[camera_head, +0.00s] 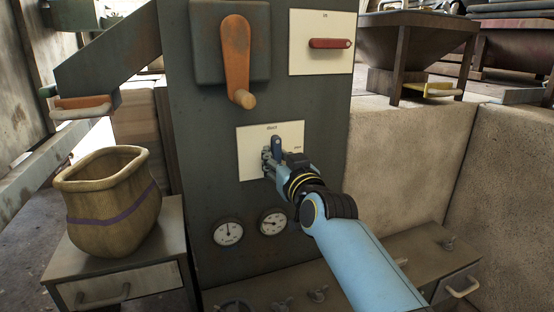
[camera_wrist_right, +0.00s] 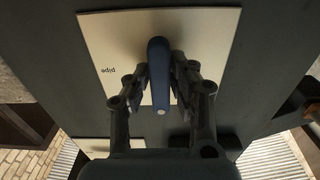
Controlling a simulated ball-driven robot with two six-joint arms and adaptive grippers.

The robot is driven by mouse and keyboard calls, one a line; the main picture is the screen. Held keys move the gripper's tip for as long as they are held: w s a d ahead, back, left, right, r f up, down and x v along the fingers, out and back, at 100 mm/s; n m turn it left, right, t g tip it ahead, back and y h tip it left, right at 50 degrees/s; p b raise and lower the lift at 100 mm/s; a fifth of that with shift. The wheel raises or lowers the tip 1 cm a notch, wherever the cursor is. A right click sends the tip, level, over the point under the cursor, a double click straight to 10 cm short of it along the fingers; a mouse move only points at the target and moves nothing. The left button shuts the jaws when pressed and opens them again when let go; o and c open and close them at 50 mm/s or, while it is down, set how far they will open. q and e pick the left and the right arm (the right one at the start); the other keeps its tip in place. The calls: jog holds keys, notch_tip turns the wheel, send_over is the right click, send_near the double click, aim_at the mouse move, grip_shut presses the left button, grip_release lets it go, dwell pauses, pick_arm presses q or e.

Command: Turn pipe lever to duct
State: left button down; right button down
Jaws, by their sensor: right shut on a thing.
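The pipe lever is a dark blue handle (camera_head: 277,146) on a cream plate (camera_head: 250,165) fixed to the grey machine front. The plate reads "duct" at the top and "pipe" at the right. In the head view the lever stands upright, towards "duct". My right gripper (camera_head: 272,160) is at the lever. In the right wrist view the lever (camera_wrist_right: 159,75) lies between the fingers of my right gripper (camera_wrist_right: 159,86), shut on it. The "pipe" label is upside down at the left there. The "duct" label does not show in that view. My left gripper is out of view.
Above the plate are an orange lever (camera_head: 236,55) and a red handle (camera_head: 329,43) on another cream plate. Two dials (camera_head: 228,232) sit below. A sack-like pot (camera_head: 110,200) stands on a small cabinet at the left. A low concrete wall (camera_head: 405,165) is at the right.

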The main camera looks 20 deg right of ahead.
jog(key=shift+f, duration=0.25)
jog(key=c, duration=1.3)
grip_release()
jog(key=shift+o, duration=0.5)
jog(key=shift+r, duration=0.15)
jog(key=shift+s, duration=0.1)
jog(key=s, duration=1.2)
jog(key=shift+d, duration=0.2)
